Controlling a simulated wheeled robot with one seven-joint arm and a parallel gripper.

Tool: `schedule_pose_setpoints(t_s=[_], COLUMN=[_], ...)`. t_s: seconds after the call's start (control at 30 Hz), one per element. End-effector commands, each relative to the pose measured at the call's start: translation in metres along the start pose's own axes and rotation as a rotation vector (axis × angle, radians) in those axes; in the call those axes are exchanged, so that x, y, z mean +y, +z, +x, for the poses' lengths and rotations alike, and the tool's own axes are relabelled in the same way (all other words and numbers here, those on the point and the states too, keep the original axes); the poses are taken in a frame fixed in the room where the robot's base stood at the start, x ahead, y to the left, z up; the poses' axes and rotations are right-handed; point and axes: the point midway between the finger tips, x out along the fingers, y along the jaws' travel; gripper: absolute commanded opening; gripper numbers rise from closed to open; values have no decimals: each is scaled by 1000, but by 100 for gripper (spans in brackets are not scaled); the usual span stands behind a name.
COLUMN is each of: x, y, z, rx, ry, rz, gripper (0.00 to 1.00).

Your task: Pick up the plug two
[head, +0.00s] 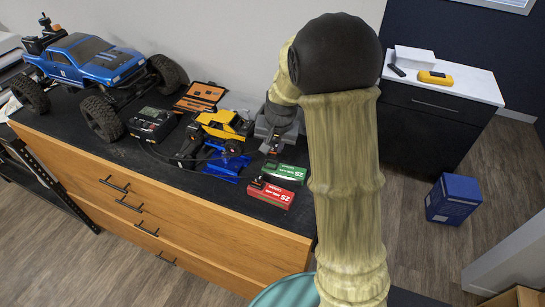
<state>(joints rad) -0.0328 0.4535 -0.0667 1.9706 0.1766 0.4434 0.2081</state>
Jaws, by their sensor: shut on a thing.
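My gripper (271,146) points down over the dark top of the wooden drawer cabinet, just behind the green battery pack (286,173). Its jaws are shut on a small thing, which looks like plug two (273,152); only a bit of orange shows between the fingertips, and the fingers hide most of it. I cannot tell whether it is clear of the surface. A red battery pack (271,195) lies in front of the green one, with a small dark connector (257,184) at its left end.
Left of my gripper are a yellow crawler (222,125), a blue stand (226,165), a black charger (153,122) with cables, and an orange tool case (201,96). A large blue truck (92,65) stands farther left. A white-topped cabinet (468,84) stands right.

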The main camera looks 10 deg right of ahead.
Motion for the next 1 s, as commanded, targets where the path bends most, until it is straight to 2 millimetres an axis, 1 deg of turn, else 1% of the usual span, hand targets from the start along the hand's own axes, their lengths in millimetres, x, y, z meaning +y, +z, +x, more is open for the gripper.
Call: schedule_pose_setpoints(t_s=[0.1,0.2,0.3,1.0], x=[-4,-6,-7,-7], y=[-6,-10,-11,-11], z=[-21,-34,-42,-43], rx=[5,4,1,0], ry=[-2,-1,-1,0], rz=[-1,-1,-1,-1], gripper=[0,0,0,0])
